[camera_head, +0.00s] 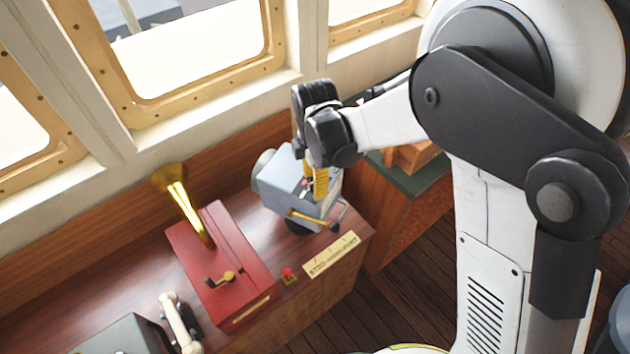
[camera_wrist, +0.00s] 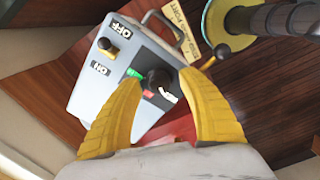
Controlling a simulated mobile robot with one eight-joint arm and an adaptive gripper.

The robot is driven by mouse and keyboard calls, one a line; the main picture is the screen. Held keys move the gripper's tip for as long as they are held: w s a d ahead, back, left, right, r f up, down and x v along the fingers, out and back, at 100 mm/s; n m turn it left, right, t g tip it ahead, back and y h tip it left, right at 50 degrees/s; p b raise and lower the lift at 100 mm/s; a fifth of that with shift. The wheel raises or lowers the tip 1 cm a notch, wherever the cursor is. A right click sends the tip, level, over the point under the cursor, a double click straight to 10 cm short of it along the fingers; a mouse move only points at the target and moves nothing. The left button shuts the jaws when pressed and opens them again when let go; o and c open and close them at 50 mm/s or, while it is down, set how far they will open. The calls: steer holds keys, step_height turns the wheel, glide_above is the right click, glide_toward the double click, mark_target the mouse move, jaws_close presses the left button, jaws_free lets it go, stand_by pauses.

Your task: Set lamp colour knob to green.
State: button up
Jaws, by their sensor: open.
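The lamp is a grey box (camera_head: 283,188) on the wooden console; its control face fills the middle of the wrist view (camera_wrist: 88,80). On that face is a round black colour knob (camera_wrist: 157,82), with a green label (camera_wrist: 133,73) on its left, a small red patch below left and a white label (camera_wrist: 168,96) below right. I cannot tell where the knob points. My gripper (camera_head: 318,185) is at the lamp's face; in the wrist view its yellow fingers (camera_wrist: 164,72) are open on either side of the knob. I cannot tell whether they touch it.
A toggle (camera_wrist: 107,46) stands between OFF and ON labels. The lamp has a lever (camera_head: 305,218) and a metal handle. A red box (camera_head: 225,265) with a brass horn (camera_head: 180,190), a red button (camera_head: 288,274) and a handset (camera_head: 180,322) are left and below. Windows rise behind.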

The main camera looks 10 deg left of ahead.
steer(key=shift+f, duration=0.2)
steer(key=shift+c, duration=0.4)
jaws_close()
